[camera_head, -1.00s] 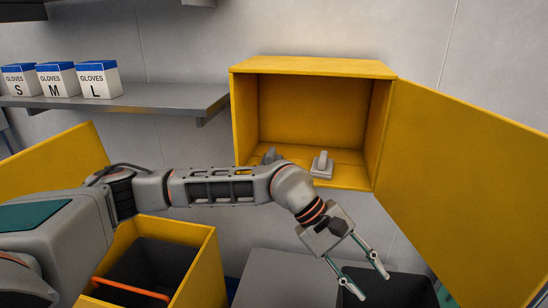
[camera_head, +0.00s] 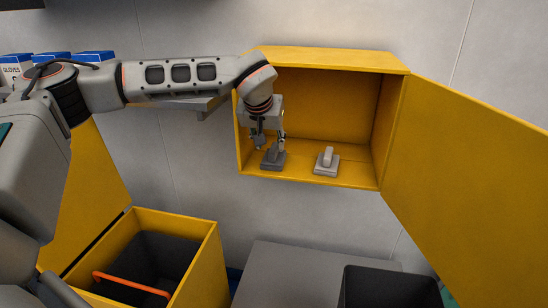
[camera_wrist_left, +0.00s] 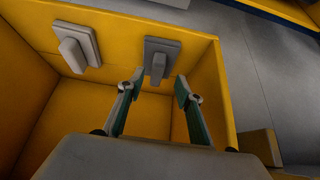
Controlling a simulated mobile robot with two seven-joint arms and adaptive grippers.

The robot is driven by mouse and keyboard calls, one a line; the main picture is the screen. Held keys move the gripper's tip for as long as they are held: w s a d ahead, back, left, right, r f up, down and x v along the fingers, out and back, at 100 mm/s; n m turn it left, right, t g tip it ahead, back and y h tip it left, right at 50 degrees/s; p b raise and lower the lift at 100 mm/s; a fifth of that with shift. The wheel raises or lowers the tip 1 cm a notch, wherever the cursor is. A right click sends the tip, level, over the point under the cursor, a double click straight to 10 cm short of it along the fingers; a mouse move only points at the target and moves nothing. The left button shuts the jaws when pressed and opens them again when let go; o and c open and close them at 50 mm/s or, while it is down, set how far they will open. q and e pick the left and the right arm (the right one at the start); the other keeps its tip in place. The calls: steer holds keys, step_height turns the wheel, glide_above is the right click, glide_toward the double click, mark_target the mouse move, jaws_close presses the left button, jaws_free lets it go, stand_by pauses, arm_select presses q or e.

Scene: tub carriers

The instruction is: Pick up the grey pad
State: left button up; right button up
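A darker grey pad (camera_head: 272,162) with an upright grip block lies on the floor of the yellow cabinet (camera_head: 325,57), near its left front. It also shows in the left wrist view (camera_wrist_left: 160,46). A lighter grey pad (camera_head: 327,166) of the same shape lies to its right; in the left wrist view it is at the left (camera_wrist_left: 85,36). My left gripper (camera_head: 271,145) points down into the cabinet over the darker pad. In the left wrist view its fingers (camera_wrist_left: 160,82) are apart, with the grip block showing between the tips; contact cannot be told. My right gripper is not in view.
The cabinet door (camera_head: 465,165) stands open to the right. Below are a yellow bin (camera_head: 212,255) with an orange bar (camera_head: 130,285), a grey surface (camera_head: 290,270) and a dark tub (camera_head: 385,285). Glove boxes (camera_head: 92,57) stand on a shelf behind my left arm.

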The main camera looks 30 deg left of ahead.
mark_target(273, 148)
arm_select(q)
steer(key=x, duration=0.5)
steer(key=shift+w+d+r, duration=0.1)
steer(key=shift+w+r, duration=0.05)
steer(key=shift+w, duration=0.25)
jaws_close()
